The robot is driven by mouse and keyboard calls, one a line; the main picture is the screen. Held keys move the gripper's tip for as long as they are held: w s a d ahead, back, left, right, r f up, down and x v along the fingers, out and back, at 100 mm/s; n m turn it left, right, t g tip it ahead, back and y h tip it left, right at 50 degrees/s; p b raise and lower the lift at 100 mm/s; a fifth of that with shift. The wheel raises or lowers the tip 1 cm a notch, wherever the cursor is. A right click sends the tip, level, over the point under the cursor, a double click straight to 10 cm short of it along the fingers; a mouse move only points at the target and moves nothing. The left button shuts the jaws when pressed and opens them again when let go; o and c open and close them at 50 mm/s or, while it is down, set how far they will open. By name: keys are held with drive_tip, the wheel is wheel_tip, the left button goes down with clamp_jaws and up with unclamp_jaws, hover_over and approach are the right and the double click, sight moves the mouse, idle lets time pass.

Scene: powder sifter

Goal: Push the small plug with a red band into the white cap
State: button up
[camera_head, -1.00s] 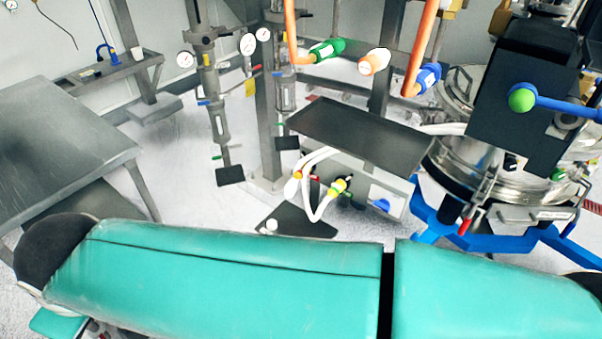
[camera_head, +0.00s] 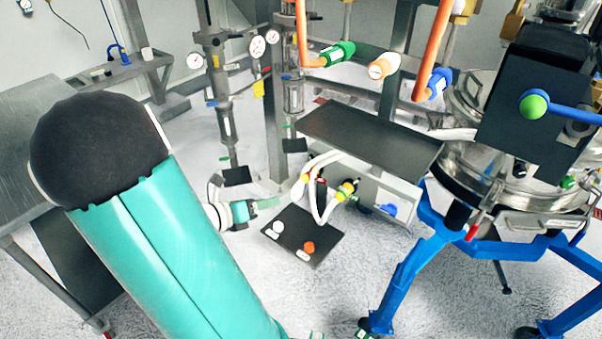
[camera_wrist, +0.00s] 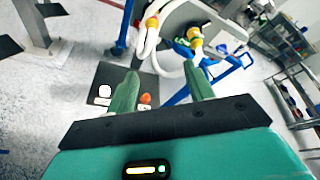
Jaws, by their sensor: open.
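A black plate (camera_head: 324,237) lies on the floor and also shows in the wrist view (camera_wrist: 119,77). A small round white piece, which looks like the white cap (camera_head: 277,228), sits on its left part; it also shows in the wrist view (camera_wrist: 105,90). An orange-red round piece (camera_head: 309,247) sits on its right part and shows beside a fingertip in the wrist view (camera_wrist: 145,98). I cannot make out for sure a plug with a red band. My gripper (camera_wrist: 162,78) is open and empty, its fingers apart over the plate's side; it is small in the head view (camera_head: 274,202).
White hoses with yellow fittings (camera_head: 345,190) hang beside the plate, below a dark metal shelf (camera_head: 370,137). A blue-legged sifter frame (camera_head: 400,273) stands at right. A grey table (camera_head: 40,125) stands at left. Bare floor lies in front of the plate.

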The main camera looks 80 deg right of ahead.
sight(301, 182)
drive_tip(key=s+d+f+n+h, duration=0.1)
drive_tip(key=d+n, duration=0.2)
drive_tip(key=n, duration=0.1)
drive_tip(key=s+d+f+n+h, duration=0.1)
drive_tip(key=d+n+h, duration=0.1)
drive_tip(key=d+n, duration=0.1)
drive_tip(key=s+d+f+n+t+h, duration=0.1)
drive_tip(key=s+d+f+n, duration=0.1)
drive_tip(key=n, duration=0.3)
drive_tip(key=shift+d+h, duration=0.4)
drive_tip(key=shift+x, duration=4.5)
drive_tip(key=shift+c, duration=0.4)
clamp_jaws()
drive_tip(key=shift+v, duration=3)
